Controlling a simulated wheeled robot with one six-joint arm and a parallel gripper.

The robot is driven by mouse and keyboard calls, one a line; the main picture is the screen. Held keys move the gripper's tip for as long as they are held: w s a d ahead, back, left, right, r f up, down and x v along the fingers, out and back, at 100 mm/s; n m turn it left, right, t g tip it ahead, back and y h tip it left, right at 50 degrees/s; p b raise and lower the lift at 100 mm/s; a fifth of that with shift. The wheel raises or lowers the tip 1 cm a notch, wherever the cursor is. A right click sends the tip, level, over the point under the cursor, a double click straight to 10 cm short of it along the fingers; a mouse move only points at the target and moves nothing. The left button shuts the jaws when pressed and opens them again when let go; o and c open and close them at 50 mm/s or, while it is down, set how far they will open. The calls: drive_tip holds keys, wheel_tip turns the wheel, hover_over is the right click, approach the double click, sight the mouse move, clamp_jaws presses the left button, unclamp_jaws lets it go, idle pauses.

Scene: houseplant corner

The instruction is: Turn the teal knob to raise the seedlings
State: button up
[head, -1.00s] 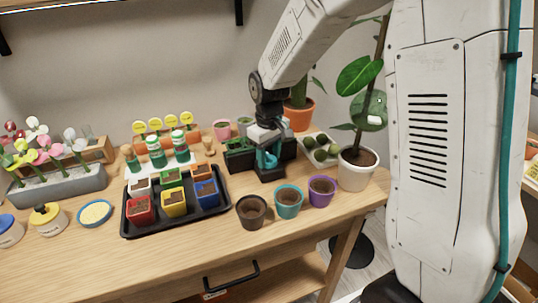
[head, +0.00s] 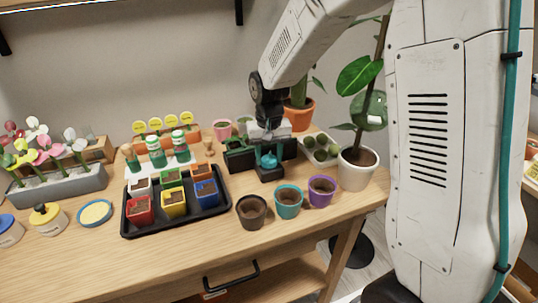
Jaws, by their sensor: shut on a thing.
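The teal knob (head: 268,161) sits on a small black stand (head: 271,174) toward the back right of the wooden table. My gripper (head: 267,152) points down at it from above and is shut on the knob. The gripper's fingers cover part of the knob. A dark green and black box (head: 238,158) stands just behind and left of the knob. No seedlings can be made out clearly in or on that box.
A black tray (head: 131,229) with several small coloured pots is left of my gripper. Brown (head: 251,212), teal (head: 288,203) and purple (head: 322,191) pots stand in front. A white pot (head: 357,172) with a tall plant is at right.

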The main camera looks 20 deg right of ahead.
drive_tip(key=m, duration=0.5)
drive_tip(key=shift+m, duration=0.3)
drive_tip(key=m, duration=0.5)
drive_tip(key=shift+m, duration=0.3)
drive_tip(key=o, duration=1)
drive_tip(key=shift+r, duration=0.1)
